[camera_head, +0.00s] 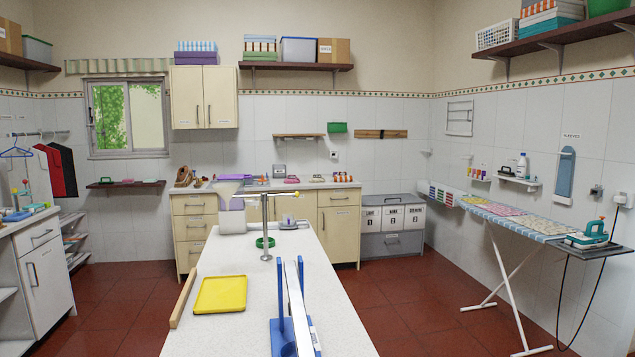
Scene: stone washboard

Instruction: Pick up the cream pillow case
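I cannot pick out a cream pillow case for certain. Several flat patterned cloths (506,213) in pink and pale yellow lie on the ironing board (548,226) at the right; I cannot tell whether one of them is the pillow case. Small folded or flat items (291,180) lie on the back counter, too small to identify. Neither of my grippers shows in the head view.
A long white worktop (245,335) runs ahead, with a yellow tray (221,294), a wooden strip (183,299), a metal post (265,226) and a blue-and-white upright rack (291,318). A green iron (587,236) stands on the ironing board. Red floor lies clear between them.

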